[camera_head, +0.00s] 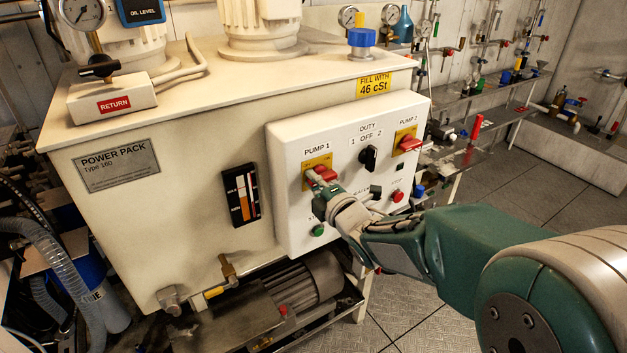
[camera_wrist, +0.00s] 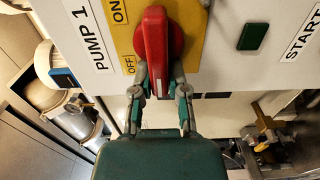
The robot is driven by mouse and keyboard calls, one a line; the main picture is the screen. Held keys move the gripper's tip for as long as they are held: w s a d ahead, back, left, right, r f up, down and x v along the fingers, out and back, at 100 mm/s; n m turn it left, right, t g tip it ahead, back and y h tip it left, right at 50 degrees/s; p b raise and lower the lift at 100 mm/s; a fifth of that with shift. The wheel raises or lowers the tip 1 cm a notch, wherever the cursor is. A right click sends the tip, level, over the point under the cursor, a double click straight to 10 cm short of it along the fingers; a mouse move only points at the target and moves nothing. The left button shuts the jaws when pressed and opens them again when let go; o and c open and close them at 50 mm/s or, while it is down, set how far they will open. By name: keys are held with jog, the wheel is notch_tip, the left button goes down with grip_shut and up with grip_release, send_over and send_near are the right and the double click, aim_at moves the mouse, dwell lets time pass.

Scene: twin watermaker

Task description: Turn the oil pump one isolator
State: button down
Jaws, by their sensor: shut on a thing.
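The pump 1 isolator is a red rotary handle (camera_head: 325,173) on a yellow plate (camera_head: 309,165), at the left of the white control panel in the head view. In the wrist view the red handle (camera_wrist: 155,45) fills the top middle, beside the ON and OFF marks of its yellow plate (camera_wrist: 122,35). My gripper (camera_wrist: 160,88) has its two fingers on either side of the handle's lower end, shut on it. In the head view my gripper (camera_head: 328,188) reaches the handle from below right and hides part of it.
On the same panel are a black duty selector (camera_head: 368,158), the pump 2 red isolator (camera_head: 409,144), a green button (camera_head: 318,230) and a red button (camera_head: 397,196). A motor (camera_head: 300,280) lies below the panel. Open floor (camera_head: 415,320) shows at the lower right.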

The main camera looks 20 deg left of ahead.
jog(key=shift+s+a+f, duration=0.1)
jog(key=shift+s+f, duration=0.1)
jog(key=shift+f, duration=0.15)
jog(key=c, duration=0.6)
grip_release()
jog(key=shift+c, duration=0.2)
jog(key=shift+a+r, duration=0.1)
jog(key=shift+s+d+r, duration=0.1)
jog(key=shift+d, duration=0.2)
jog(key=v, duration=1.1)
jog(key=shift+s, duration=0.15)
